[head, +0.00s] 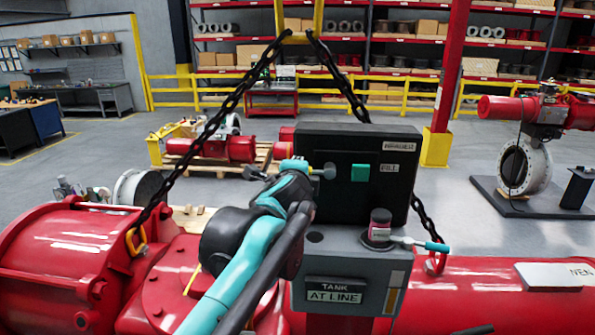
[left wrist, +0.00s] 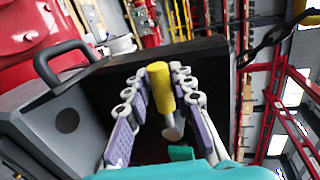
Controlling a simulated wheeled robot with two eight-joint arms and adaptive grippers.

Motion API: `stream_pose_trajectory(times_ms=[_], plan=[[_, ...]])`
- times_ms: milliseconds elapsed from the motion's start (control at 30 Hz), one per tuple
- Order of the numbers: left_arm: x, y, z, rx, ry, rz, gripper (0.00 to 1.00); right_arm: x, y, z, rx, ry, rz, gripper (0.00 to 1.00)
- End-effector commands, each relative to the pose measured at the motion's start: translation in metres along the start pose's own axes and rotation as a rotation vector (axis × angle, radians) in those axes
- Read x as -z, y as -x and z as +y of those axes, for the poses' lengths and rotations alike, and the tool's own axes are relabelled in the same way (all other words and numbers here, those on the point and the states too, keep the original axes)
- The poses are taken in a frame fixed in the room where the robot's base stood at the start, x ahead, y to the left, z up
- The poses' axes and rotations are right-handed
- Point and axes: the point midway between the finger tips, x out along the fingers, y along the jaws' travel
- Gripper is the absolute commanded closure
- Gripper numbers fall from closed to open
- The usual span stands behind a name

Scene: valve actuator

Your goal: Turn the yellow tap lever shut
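The yellow tap lever (left wrist: 160,88) shows in the left wrist view, in front of the black panel (left wrist: 95,85). Its yellow grip lies between the two fingers of my left gripper (left wrist: 159,76), and its pale stem points toward the bottom of the picture. The fingers are spread on either side of it; whether either touches it I cannot tell. My right gripper is not in view.
A teal square (head: 359,173) is on the panel. A chain (head: 215,125) hangs at the left, another at the right. Red tanks (head: 70,265) flank the box.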

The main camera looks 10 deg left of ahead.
Motion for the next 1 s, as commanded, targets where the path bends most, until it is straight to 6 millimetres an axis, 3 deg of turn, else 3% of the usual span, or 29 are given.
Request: stream_pose_trajectory(times_ms=[433, 800, 1000], plan=[[0.001, 0.009, -0.001, 0.001, 0.0, 0.002, 0.61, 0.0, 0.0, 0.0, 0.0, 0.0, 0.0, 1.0], [0.001, 0.084, 0.0, 0.001, -0.001, 0.003, 0.61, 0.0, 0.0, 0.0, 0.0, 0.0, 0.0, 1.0], [0.001, 0.113, 0.0, 0.0, -0.001, 0.002, 0.61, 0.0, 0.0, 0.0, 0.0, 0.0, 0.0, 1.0]])
